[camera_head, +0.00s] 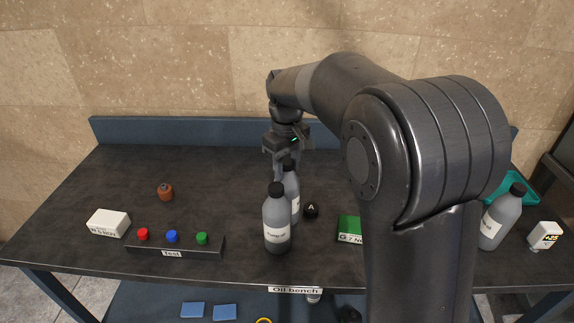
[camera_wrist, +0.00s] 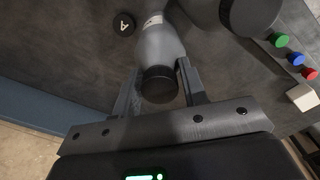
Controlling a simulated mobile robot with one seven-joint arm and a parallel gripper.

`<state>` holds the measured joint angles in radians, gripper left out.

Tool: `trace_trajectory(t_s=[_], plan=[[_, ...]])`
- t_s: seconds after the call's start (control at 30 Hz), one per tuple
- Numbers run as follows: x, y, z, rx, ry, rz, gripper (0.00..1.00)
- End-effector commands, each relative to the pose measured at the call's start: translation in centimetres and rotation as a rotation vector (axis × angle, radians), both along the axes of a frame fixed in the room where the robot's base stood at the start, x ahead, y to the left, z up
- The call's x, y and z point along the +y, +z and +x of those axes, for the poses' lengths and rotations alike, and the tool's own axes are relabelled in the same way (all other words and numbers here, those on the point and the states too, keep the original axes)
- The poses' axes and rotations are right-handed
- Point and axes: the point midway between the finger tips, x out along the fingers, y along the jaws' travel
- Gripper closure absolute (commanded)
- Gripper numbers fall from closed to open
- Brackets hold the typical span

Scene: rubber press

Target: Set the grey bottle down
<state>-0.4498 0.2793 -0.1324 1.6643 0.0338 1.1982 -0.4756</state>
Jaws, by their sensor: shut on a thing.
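My gripper (camera_head: 281,165) is shut on a grey bottle (camera_head: 291,184) with a black cap, at the middle of the bench. The held bottle looks upright. In the wrist view my gripper (camera_wrist: 160,80) has one finger on each side of this bottle (camera_wrist: 160,48), near its cap. A second grey bottle (camera_head: 276,222) with a white label stands just in front and hides the held bottle's base. I cannot tell whether that base touches the bench (camera_head: 110,185). A third grey bottle (camera_head: 500,218) stands at the right.
A black cap marked A (camera_head: 311,211) lies just right of the held bottle. A green box (camera_head: 350,229) is further right, partly behind my arm. The back left is clear.

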Motion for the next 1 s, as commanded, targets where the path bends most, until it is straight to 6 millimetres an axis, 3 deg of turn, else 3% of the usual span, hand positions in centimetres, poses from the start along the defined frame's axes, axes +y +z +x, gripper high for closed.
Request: trace_trajectory(t_s=[0.13,0.17,0.4,0.73,1.0], plan=[[0.0,-0.2,0.0,-0.002,-0.001,0.001,1.00],[0.0,-0.2,0.0,0.000,-0.001,0.000,0.58],[0.0,-0.2,0.0,0.000,-0.001,0.000,0.38],[0.0,0.4,0.0,-0.001,0.000,0.001,0.38],[0.0,5.4,0.1,-0.005,-0.002,0.002,0.38]])
